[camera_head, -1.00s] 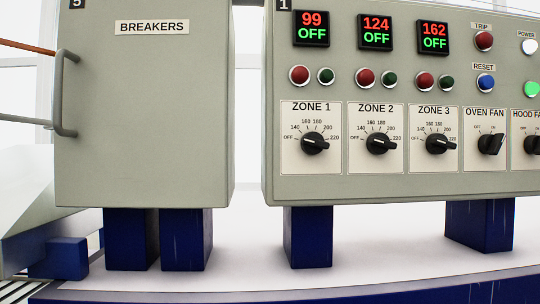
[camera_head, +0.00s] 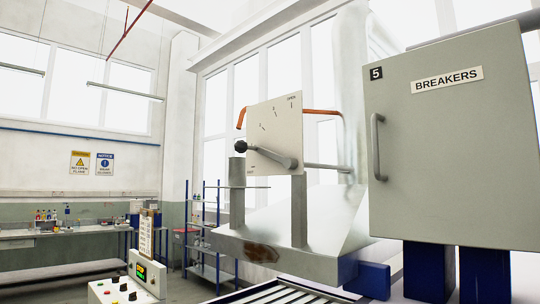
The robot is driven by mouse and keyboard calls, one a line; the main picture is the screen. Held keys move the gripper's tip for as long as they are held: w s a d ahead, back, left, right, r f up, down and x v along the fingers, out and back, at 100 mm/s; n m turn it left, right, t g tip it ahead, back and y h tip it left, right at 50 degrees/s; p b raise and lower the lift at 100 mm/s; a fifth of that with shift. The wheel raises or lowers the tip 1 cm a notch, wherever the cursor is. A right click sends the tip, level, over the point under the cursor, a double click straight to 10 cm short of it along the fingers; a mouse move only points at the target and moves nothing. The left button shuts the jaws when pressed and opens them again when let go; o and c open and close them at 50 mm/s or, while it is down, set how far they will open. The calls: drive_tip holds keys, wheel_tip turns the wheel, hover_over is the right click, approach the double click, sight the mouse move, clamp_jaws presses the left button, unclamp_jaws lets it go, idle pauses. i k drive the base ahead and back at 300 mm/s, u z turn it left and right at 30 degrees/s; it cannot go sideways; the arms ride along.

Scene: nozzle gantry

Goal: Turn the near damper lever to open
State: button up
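The damper lever (camera_head: 272,156) is on a pale upright plate (camera_head: 275,125) near the middle of the head view. It is a grey bar with a dark knob at its left end and a thicker hub at the lower right of the plate. The bar points left and slightly up, at the shut side of the dial. Small print at the lower left seems to read SHUT. OPEN is printed at the top right, with several tick marks between. My gripper is not in view.
A grey BREAKERS cabinet (camera_head: 450,140) with a handle stands at right on blue legs. A roller conveyor (camera_head: 270,292) runs below the lever. A control box (camera_head: 130,285) is at lower left. A blue shelf rack (camera_head: 210,235) and a workbench (camera_head: 60,238) stand behind.

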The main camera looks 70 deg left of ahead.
sight(241, 146)
drive_tip(key=u, duration=2.95)
drive_tip(key=i, duration=0.9)
drive_tip(key=z, duration=0.45)
